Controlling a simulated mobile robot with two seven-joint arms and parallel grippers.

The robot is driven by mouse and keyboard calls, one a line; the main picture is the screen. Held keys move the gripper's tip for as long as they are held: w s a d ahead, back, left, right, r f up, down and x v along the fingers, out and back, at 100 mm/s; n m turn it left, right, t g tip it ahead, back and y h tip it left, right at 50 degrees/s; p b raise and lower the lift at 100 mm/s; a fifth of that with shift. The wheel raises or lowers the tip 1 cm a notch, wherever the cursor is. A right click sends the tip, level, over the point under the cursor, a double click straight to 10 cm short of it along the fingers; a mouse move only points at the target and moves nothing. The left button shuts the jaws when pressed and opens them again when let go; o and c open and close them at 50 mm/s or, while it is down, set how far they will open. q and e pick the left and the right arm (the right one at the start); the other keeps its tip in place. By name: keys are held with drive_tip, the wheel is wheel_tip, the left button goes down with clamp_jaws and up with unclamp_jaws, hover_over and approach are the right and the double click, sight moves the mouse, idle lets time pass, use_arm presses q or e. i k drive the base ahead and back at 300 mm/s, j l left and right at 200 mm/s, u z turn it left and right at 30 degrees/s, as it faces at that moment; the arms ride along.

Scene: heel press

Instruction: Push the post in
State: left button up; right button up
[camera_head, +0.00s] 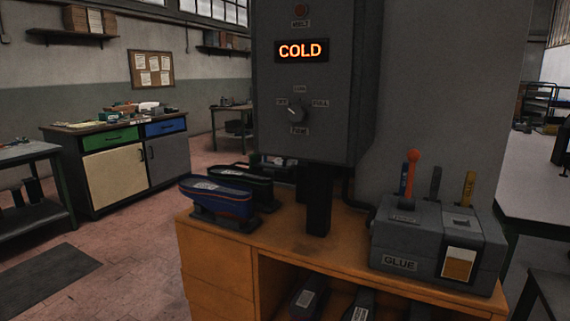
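Neither of my grippers is in view. A dark upright post (318,203) stands on the wooden bench (285,255) under a grey machine box (340,100). The box has a lit "COLD" display (301,50), a red button (301,10) above it and a rotary knob (297,112) below it. A grey glue unit (405,240) stands at the bench's right end. A red-orange stick with a round top (412,160), a dark stick (435,182) and a yellow stick (468,188) rise from it. I cannot tell which piece the task calls the post.
A blue and red shoe-shaped piece (217,199) rests on a dark stand at the bench's left end, with a dark one (243,180) behind. More dark pieces (308,299) lie on the shelf below. A cabinet (115,165) stands back left. The floor (135,235) between is open.

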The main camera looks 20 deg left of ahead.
sight(283, 173)
drive_tip(key=i+j+z, duration=0.3)
drive_tip(key=j, duration=0.15)
drive_tip(key=j+z, duration=0.25)
drive_tip(key=j, duration=0.25)
drive_tip(key=i+j+z, duration=0.3)
drive_tip(key=j, duration=0.25)
drive_tip(key=j+z, duration=0.3)
drive_tip(key=j, duration=0.25)
drive_tip(key=k, duration=0.05)
